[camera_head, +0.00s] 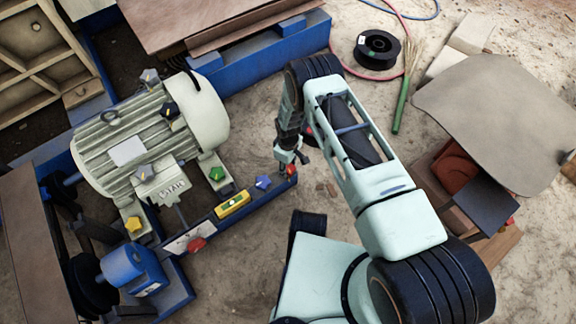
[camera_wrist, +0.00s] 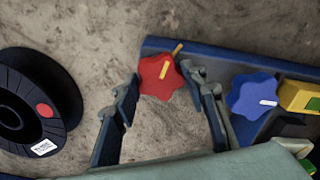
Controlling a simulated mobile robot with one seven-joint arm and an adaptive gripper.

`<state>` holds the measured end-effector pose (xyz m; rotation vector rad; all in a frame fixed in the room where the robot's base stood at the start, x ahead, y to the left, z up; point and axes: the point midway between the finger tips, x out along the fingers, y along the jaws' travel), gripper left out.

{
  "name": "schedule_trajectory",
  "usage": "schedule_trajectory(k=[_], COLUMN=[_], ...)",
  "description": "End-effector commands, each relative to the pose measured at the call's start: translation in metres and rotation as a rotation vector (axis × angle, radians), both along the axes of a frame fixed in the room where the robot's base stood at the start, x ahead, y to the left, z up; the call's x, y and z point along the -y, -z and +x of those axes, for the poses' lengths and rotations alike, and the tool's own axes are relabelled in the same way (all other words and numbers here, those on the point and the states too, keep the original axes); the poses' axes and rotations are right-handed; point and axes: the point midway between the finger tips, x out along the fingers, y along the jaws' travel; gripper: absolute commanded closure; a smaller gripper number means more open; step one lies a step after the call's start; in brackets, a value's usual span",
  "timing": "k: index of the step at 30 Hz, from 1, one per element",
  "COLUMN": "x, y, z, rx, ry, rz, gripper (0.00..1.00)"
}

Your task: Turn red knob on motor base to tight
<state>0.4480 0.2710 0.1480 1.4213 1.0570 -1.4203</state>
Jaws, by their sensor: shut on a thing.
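The red knob (camera_wrist: 153,84) sits at the end of the blue motor base (camera_wrist: 212,60), with a yellow pointer on its top. A yellow mark (camera_wrist: 178,48) lies on the base just beyond the knob's upper right edge; the pointer is tilted roughly towards it. My gripper (camera_wrist: 166,82) has a finger on each side of the knob and is shut on it. In the head view my gripper (camera_head: 291,158) reaches down to the base's right end, where the red knob (camera_head: 291,170) shows partly behind it.
A blue knob (camera_wrist: 252,95) is close to my right finger, with a yellow level (camera_head: 233,204) beyond it. The grey motor (camera_head: 140,140) stands left. A black spool (camera_head: 377,50) lies on the sandy floor.

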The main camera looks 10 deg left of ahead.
Motion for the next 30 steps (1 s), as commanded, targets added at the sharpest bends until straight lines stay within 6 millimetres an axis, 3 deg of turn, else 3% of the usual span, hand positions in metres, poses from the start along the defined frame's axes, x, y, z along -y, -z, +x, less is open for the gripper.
schedule_trajectory(k=[12, 30], x=[0.0007, 0.0011], y=[0.0002, 0.0003], z=[-0.0001, -0.0002], rx=[0.0, -0.001], ry=[0.251, 0.311], rz=[-0.001, -0.002], gripper=[0.85, 0.85])
